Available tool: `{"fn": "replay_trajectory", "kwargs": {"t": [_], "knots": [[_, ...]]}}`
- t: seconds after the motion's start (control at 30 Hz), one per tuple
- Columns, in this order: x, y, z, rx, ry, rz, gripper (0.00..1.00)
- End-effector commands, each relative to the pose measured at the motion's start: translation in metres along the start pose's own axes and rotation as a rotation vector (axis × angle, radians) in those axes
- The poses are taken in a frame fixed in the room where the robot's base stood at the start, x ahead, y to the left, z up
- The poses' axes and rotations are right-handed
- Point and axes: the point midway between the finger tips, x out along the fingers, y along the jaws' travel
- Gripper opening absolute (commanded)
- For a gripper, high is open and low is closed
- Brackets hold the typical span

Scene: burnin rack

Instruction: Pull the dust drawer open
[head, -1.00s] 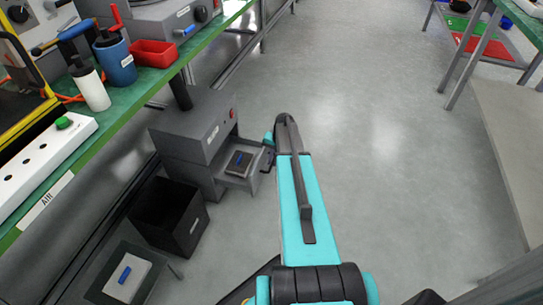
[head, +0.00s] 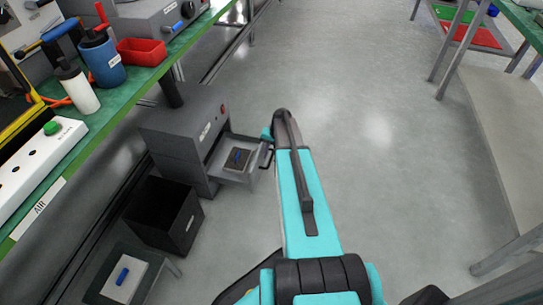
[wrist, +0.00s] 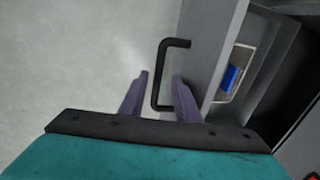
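The dust drawer (head: 231,174) stands pulled out of the dark grey dust unit (head: 178,145) in the head view. A small plate with a blue grip (head: 238,157) lies in it. In the wrist view, the drawer front (wrist: 212,50) carries a black bar handle (wrist: 158,70). My gripper (wrist: 160,76) has its two purple fingers on either side of the handle's long bar. Gaps show between the bar and the fingers, so it looks open around the handle. In the head view my own arm hides the fingers.
A black open bin (head: 160,222) stands on the floor in front of the unit. A green bench (head: 120,107) with bottles and a red tray (head: 144,50) runs along the left. The floor (head: 370,150) right of my arm is clear.

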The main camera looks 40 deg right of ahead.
Motion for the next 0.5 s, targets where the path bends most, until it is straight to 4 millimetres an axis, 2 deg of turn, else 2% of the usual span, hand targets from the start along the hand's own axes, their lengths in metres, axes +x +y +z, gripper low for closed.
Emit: {"fn": "replay_trajectory", "kwargs": {"t": [0.27,0.5], "knots": [[-0.002,-0.001,0.002,-0.001,-0.003,-0.001,0.29],[-0.022,-0.001,0.002,0.0,-0.003,-0.001,0.29]]}}
